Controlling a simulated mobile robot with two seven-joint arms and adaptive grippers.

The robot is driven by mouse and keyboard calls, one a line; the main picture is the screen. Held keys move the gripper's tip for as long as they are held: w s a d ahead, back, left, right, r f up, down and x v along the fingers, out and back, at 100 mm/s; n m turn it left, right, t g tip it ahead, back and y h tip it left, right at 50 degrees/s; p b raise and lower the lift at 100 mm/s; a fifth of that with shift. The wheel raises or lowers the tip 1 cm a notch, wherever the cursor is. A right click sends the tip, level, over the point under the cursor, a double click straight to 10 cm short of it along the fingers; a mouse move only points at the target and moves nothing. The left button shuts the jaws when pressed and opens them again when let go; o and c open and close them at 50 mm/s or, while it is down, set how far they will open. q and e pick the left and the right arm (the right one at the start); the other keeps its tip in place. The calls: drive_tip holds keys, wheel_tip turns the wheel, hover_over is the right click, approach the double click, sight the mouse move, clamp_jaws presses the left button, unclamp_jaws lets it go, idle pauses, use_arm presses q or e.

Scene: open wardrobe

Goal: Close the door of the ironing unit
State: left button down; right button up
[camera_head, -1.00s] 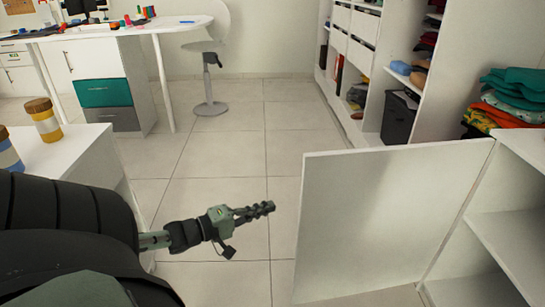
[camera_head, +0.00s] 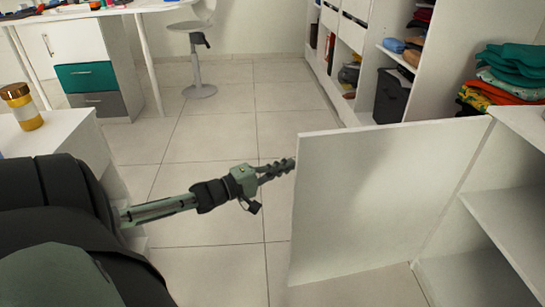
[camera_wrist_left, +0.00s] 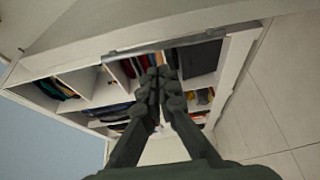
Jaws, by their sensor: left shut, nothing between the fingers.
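The white door (camera_head: 385,200) of the ironing unit stands wide open, swung out from the white unit (camera_head: 480,270) at the right of the head view. The unit's shelves show bare. My left gripper (camera_head: 287,165) is shut and empty. Its tips are at the door's free left edge, near the top; I cannot tell whether they touch it. In the left wrist view the shut fingers (camera_wrist_left: 158,85) point toward open shelving. My right gripper is not in view.
A white cabinet with a yellow jar (camera_head: 22,108) stands at the left. A desk with drawers (camera_head: 92,78) and a stool (camera_head: 198,60) are at the back. Wardrobe shelves (camera_head: 372,60) and folded clothes (camera_head: 510,72) are behind the door. Tiled floor (camera_head: 215,130) between is clear.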

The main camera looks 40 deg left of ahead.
use_arm(q)
drive_tip(key=shift+s+d, duration=1.15)
drive_tip(key=shift+d, duration=0.25)
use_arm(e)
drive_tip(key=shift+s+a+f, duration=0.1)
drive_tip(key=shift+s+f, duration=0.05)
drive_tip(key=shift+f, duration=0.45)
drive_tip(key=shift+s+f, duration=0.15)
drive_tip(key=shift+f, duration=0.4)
use_arm(q)
drive_tip(key=shift+d+f, duration=0.1)
